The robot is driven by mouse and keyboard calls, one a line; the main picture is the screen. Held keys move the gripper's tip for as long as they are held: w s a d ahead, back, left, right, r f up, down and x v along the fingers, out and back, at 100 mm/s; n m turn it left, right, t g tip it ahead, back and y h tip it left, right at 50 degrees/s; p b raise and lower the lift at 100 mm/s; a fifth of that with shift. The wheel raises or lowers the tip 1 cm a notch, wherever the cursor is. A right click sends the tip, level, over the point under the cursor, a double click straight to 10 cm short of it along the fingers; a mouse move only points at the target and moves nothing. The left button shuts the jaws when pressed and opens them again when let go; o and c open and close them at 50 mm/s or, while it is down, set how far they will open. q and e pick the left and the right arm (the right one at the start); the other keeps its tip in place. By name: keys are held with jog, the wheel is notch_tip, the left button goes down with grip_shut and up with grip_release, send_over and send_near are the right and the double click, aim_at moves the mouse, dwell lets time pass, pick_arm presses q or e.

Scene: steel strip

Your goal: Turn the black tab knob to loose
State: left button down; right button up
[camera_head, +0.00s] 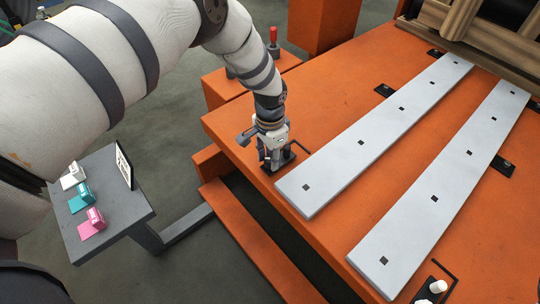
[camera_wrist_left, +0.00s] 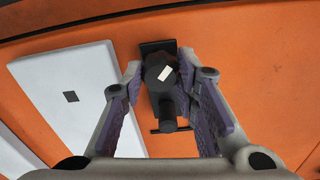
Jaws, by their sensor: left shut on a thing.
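The black tab knob (camera_wrist_left: 163,75) sits on a black base on the orange table, with a white mark on its top. In the wrist view it stands between the purple-padded fingers of my left gripper (camera_wrist_left: 165,100), which is shut on it. In the head view my left gripper (camera_head: 272,160) points down at the table's left edge, beside the near end of a pale steel strip (camera_head: 361,142). The gripper mostly hides the knob there; part of the black base (camera_head: 290,160) shows. My right gripper is not in view.
A second pale strip (camera_head: 437,198) lies to the right on the orange table (camera_head: 300,118). A white-topped fitting (camera_head: 438,287) stands at the bottom right. A grey stand (camera_head: 140,207) at left holds white, teal and pink blocks. A red-topped lever (camera_head: 273,37) stands behind my arm.

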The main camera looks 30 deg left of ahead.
pick_arm(q)
jog(key=n, duration=0.4)
jog(key=shift+n, duration=2.1)
jog(key=c, duration=1.2)
grip_release()
jog(key=shift+c, duration=0.2)
notch_tip(320, 180, up, 12)
